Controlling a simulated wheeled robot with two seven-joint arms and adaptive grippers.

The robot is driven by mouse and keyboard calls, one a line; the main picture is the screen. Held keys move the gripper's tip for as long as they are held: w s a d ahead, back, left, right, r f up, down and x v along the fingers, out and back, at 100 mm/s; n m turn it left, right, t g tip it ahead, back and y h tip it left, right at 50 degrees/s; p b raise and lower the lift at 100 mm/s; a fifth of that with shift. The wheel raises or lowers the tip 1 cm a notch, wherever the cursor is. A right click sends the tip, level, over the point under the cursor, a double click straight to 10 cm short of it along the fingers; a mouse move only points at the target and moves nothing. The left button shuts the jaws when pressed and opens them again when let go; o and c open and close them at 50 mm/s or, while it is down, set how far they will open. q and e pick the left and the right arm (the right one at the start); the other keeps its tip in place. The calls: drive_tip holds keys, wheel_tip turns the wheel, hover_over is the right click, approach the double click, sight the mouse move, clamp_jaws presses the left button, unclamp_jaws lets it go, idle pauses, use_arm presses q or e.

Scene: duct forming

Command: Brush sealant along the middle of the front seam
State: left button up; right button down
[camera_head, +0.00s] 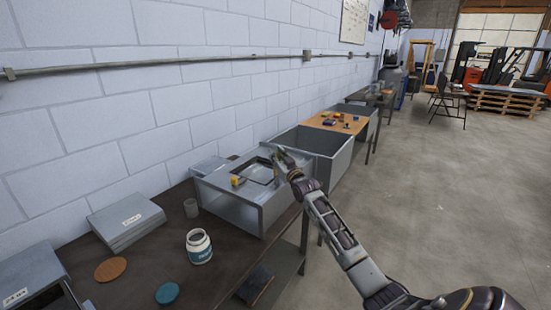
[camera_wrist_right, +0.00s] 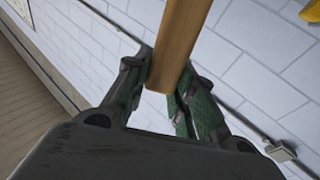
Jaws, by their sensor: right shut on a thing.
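My right gripper (camera_head: 284,160) is over the right part of the grey metal duct box (camera_head: 238,207) on the dark workbench. In the right wrist view my right gripper (camera_wrist_right: 163,78) has its green fingers shut on a wooden handle (camera_wrist_right: 180,35), probably the brush's. The bristle end is out of that view, and the brush is too small to make out in the head view. I cannot tell whether it touches the front seam. An open white jar with a blue label (camera_head: 199,247) stands in front of the duct. My left gripper is not in view.
A blue lid (camera_head: 168,293) and a round brown disc (camera_head: 110,269) lie near the jar. Stacked metal sheets (camera_head: 127,220) lie to the left. A larger open metal box (camera_head: 318,142) stands beyond. The wall runs close behind.

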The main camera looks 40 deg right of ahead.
drive_tip(key=shift+w+d+f, duration=0.15)
drive_tip(key=shift+w+d, duration=0.1)
drive_tip(key=shift+d, duration=0.4)
drive_tip(key=shift+w+d+b, duration=0.1)
drive_tip(key=shift+d+b, duration=0.1)
drive_tip(key=shift+b, duration=0.15)
drive_tip(key=shift+w+d+b, duration=0.25)
drive_tip(key=shift+w+d, duration=0.05)
drive_tip(key=shift+d, duration=0.4)
drive_tip(key=shift+w+d+b, duration=0.2)
drive_tip(key=shift+w+d, duration=0.05)
drive_tip(key=shift+d, duration=0.55)
drive_tip(key=shift+w+d+r+b, duration=0.1)
drive_tip(key=shift+w+d+b, duration=0.25)
drive_tip(key=shift+d, duration=0.3)
drive_tip(key=shift+w+d+r+b, duration=0.1)
drive_tip(key=shift+w+d+b, duration=0.2)
drive_tip(key=shift+d, duration=0.3)
drive_tip(key=shift+d, duration=0.1)
